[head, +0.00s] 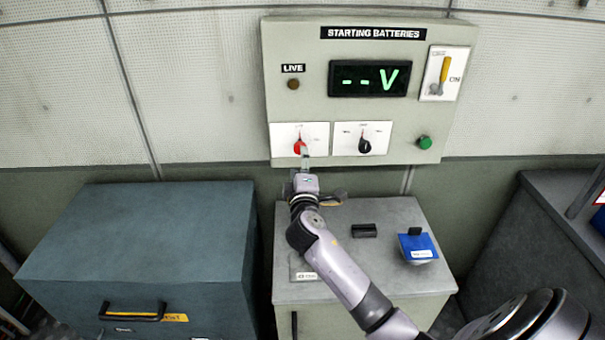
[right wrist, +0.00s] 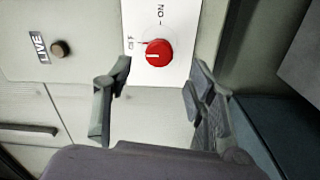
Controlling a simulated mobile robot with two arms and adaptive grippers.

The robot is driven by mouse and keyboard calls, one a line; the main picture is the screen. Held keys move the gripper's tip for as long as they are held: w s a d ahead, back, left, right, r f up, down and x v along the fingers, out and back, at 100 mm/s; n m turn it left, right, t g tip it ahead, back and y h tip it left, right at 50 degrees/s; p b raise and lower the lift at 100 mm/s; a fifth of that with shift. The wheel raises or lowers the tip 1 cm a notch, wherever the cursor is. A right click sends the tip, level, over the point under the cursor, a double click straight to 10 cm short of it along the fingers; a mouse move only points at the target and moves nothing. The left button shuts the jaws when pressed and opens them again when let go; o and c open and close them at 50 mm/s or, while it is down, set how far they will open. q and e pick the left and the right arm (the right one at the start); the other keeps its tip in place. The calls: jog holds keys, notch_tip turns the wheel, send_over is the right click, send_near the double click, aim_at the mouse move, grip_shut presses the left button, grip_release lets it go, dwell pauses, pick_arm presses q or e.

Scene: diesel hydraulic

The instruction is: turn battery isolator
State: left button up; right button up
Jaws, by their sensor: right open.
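The battery isolator is a red rotary knob (head: 299,146) on a white plate at the lower left of the STARTING BATTERIES panel (head: 300,100). In the right wrist view the knob (right wrist: 158,53) sits on its plate, with ON and OFF lettering beside it. Its white mark lies on the side towards the OFF lettering. My right gripper (head: 304,161) is just below and in front of the knob. The wrist view shows its two fingers (right wrist: 161,80) spread wide, one to each side of the knob, with nothing between them. My left gripper is out of view.
The panel also carries a black knob (head: 365,146), a green button (head: 425,142), a yellow-handled switch (head: 444,70), a LIVE lamp (head: 293,84) and a display reading "-- V" (head: 369,79). Below stand a grey cabinet (head: 400,212) with small items and a blue-grey chest (head: 150,235).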

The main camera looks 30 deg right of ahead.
jog(key=v, duration=0.4)
dwell(0.4)
